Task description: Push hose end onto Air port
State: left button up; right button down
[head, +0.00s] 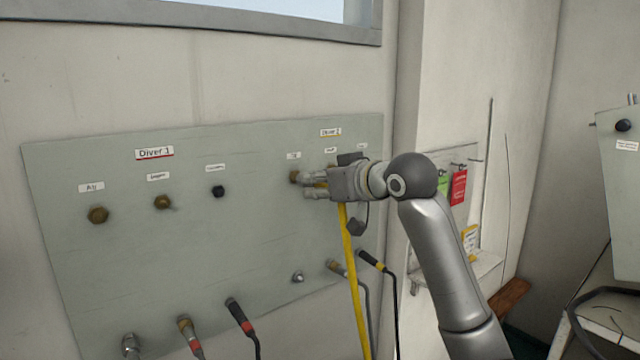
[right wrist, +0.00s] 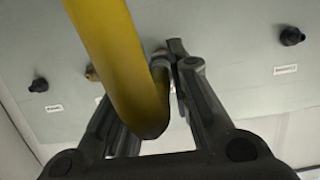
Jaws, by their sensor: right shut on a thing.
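My right gripper (head: 312,187) is at the Diver 2 side of the grey panel, its fingers pointing left and shut on the yellow hose. The yellow hose (head: 352,285) hangs down from the gripper. In the right wrist view the hose (right wrist: 105,50) runs down between the fingers and bends; its end is hidden. A brass port (head: 294,177) under a small label, unreadable here, is close by the fingertips; I cannot tell whether the hose touches it. Under Diver 1, the port labelled Air (head: 97,214) is bare brass. My left gripper is not in view.
The panel (head: 130,265) also has a second Diver 1 brass port (head: 163,202) and a black one (head: 218,191). Hose plugs, including a black one (head: 240,316), sit along its lower edge. Red and green tags (head: 458,188) hang right of my arm.

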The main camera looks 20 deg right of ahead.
jog(key=shift+w+a+p, duration=0.2)
jog(key=shift+w+p, duration=0.15)
jog(key=shift+w, duration=0.15)
jog(key=shift+r, duration=0.3)
dwell(0.8)
